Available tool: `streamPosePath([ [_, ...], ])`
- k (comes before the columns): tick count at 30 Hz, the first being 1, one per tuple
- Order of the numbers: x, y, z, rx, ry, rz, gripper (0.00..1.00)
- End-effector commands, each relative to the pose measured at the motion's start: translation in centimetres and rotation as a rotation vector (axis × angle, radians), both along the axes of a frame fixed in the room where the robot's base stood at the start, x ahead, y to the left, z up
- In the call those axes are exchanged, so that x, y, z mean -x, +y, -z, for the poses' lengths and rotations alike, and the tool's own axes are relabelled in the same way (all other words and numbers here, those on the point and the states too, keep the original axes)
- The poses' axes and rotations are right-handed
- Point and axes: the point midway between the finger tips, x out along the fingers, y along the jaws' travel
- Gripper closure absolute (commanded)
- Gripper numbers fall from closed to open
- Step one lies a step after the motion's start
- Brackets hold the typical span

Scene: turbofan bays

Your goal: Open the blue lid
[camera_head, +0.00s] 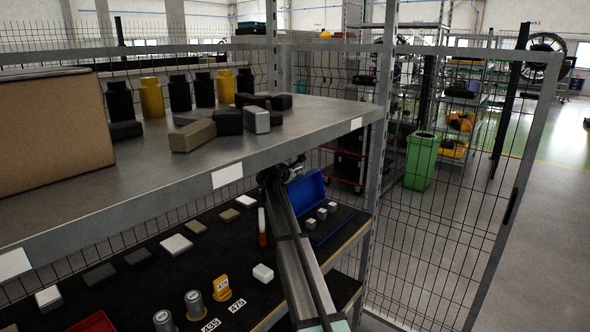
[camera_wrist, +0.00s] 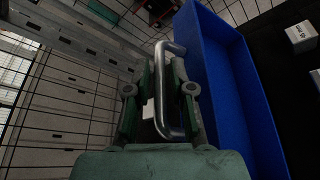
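The blue lid (camera_head: 307,189) stands raised at the back of a low blue box (camera_head: 325,229) on the lower shelf. In the wrist view the lid (camera_wrist: 220,85) fills the middle right as a shallow blue tray shape, with a silver U-shaped handle (camera_wrist: 160,95) on its left side. My gripper (camera_wrist: 161,85) has one finger on each side of the handle bar and looks closed around it; exact contact is hard to see. In the head view my arm hides the fingers and handle.
The upper shelf (camera_head: 140,195) overhangs the left side. A mesh fence (camera_head: 430,200) stands at right.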

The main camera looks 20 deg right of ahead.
Motion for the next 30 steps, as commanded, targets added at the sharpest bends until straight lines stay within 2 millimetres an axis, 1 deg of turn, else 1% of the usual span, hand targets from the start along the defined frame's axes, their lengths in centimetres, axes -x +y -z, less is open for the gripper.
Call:
streamPosePath([
  [3,-0.4,-0.4,0.1,0.0,-0.001,-0.001,0.77],
  [12,-0.5,-0.5,0.2,0.0,-0.001,-0.001,0.77],
  [14,-0.5,-0.5,0.2,0.0,-0.001,-0.001,0.99],
  [15,-0.5,-0.5,0.2,0.0,-0.001,-0.001,1.0],
  [21,-0.4,-0.5,0.2,-0.002,-0.004,0.0,1.0],
  [26,0.8,-1.0,0.3,-0.029,-0.057,0.001,1.0],
  [28,1.8,-1.5,0.0,-0.049,-0.098,0.001,1.0],
  [30,2.9,-2.1,-0.8,-0.056,-0.108,0.003,1.0],
])
